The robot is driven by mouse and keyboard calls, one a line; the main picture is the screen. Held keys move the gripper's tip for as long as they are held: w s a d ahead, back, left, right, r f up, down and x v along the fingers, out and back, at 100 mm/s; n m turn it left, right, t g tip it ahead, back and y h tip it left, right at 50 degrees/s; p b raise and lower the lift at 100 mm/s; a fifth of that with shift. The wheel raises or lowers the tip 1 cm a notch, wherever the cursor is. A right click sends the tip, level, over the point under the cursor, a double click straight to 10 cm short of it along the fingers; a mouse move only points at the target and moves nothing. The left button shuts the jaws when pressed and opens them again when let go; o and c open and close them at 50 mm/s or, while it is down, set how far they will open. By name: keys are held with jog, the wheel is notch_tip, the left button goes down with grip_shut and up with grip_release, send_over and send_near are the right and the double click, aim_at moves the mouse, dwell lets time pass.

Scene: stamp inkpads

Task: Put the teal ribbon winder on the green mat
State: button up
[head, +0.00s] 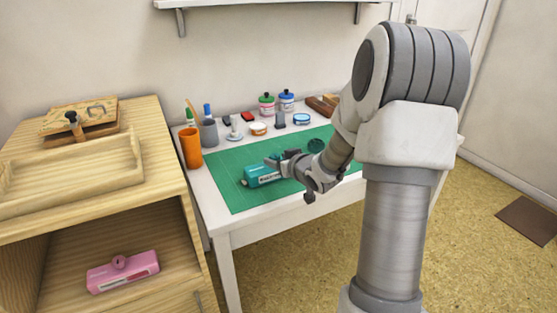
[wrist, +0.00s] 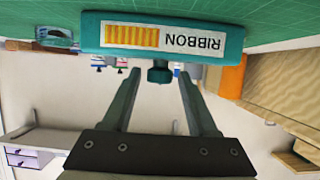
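The teal ribbon winder (head: 262,175) lies on the left half of the green mat (head: 236,195) on the white table. In the wrist view, which is upside down, the winder (wrist: 235,42) shows its white "RIBBON" label, with the mat (wrist: 275,18) under it. Its small dark knob (wrist: 160,72) is between my fingertips. My gripper (wrist: 159,75) is open, with a gap on each side of the knob. In the head view my gripper (head: 279,160) is beside the winder, and my wrist covers part of the mat.
An orange cup (head: 190,148), a grey pen cup (head: 208,132) and several ink jars (head: 286,101) stand behind the mat. A pink winder (head: 122,271) lies in the wooden cabinet (head: 185,235) at left.

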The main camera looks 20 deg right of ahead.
jog(key=shift+o, duration=0.2)
jog(key=shift+r, duration=0.1)
jog(key=shift+r, duration=0.25)
jog(key=p+v, duration=0.4)
jog(key=v, duration=0.8)
jog(key=shift+f, duration=0.15)
